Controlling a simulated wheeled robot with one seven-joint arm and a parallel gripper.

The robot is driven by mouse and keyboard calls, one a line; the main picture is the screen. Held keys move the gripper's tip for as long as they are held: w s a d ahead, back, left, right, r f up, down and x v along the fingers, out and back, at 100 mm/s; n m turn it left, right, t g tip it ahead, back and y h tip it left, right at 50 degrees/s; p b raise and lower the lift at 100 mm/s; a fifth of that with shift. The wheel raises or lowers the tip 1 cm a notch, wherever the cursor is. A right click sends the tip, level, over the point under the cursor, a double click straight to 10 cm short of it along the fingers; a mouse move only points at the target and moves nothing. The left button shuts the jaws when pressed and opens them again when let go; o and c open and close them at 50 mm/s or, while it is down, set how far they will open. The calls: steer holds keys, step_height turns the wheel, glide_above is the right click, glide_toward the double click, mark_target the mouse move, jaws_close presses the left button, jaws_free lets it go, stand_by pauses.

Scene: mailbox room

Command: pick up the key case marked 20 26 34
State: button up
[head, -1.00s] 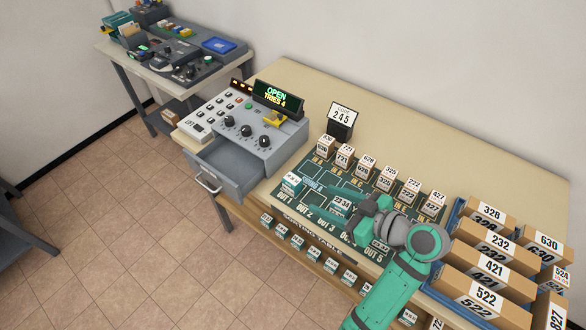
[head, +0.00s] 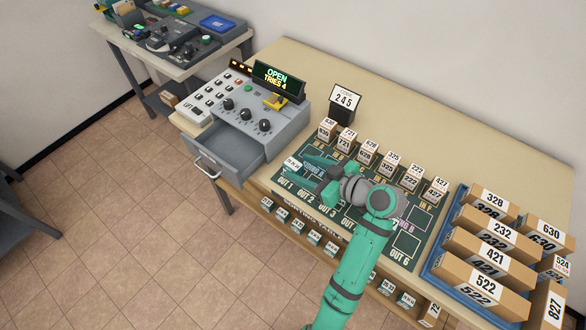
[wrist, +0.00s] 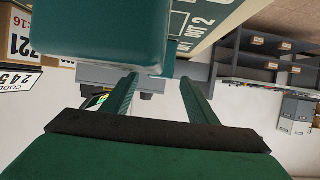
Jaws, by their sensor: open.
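A small key case with a white label (head: 292,164) stands at the left end of the green sorting mat, by OUT 1. Its marking is too small to read in the head view. My gripper (head: 307,166) is open, low over the mat's left part, its fingers pointing left at this case. I cannot tell whether they touch it. In the wrist view the two fingers (wrist: 158,82) are apart with no object clearly between them. A dark teal block (wrist: 100,30) fills the upper left there, close to the camera, showing no marking. My arm hides part of the mat.
Numbered boxes (head: 366,151) line the mat's back edge, with the 245 code sign (head: 345,98) behind. A grey console (head: 245,118) with an open, empty-looking drawer (head: 226,155) stands left. A blue tray (head: 437,262) of large boxes is right. Small labelled items line the shelf below.

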steer(key=shift+w+a+f, duration=0.25)
steer(key=shift+w+a, duration=0.15)
steer(key=shift+a, duration=0.05)
steer(key=c, duration=1.2)
steer(key=shift+r, duration=0.1)
